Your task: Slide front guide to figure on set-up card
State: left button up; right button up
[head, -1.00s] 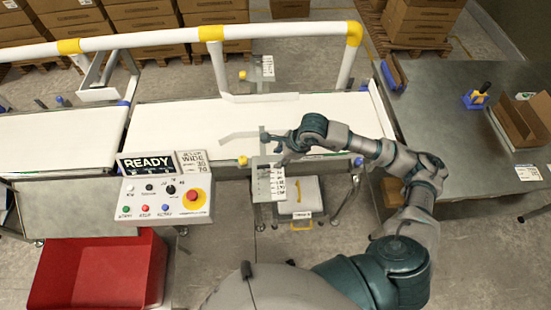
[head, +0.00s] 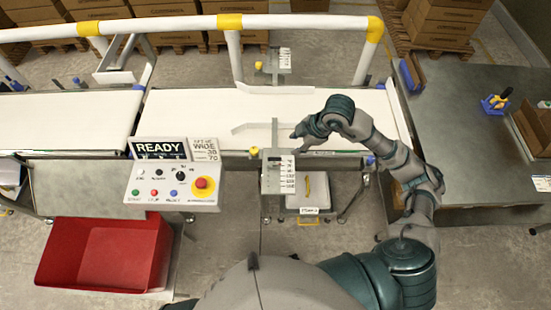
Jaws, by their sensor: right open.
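The front guide (head: 252,127) is a pale rail lying over the near part of the white belt. Its grey rod (head: 275,134) runs back towards me to a bracket with a yellow knob (head: 254,151) and a white scale plate (head: 287,178). The scale reading is too small to tell. The set-up card (head: 205,149) beside the READY display says WIDE, with two small figures below that look like 38 and 70. My right gripper (head: 294,136) is open and empty, just right of the rod above the belt's near edge. My left gripper is out of view.
The back guide (head: 238,88) has its own yellow knob (head: 258,65) and scale. A white and yellow rail (head: 300,22) spans behind the belt. The control box (head: 172,186) with a red stop button stands left of the bracket. A red bin (head: 105,254) is below it.

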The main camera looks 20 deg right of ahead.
aim_at(276, 158)
jog(key=shift+m, duration=0.6)
jog(key=p+x, duration=0.1)
jog(key=x, duration=1.6)
jog(key=shift+w+f, duration=0.1)
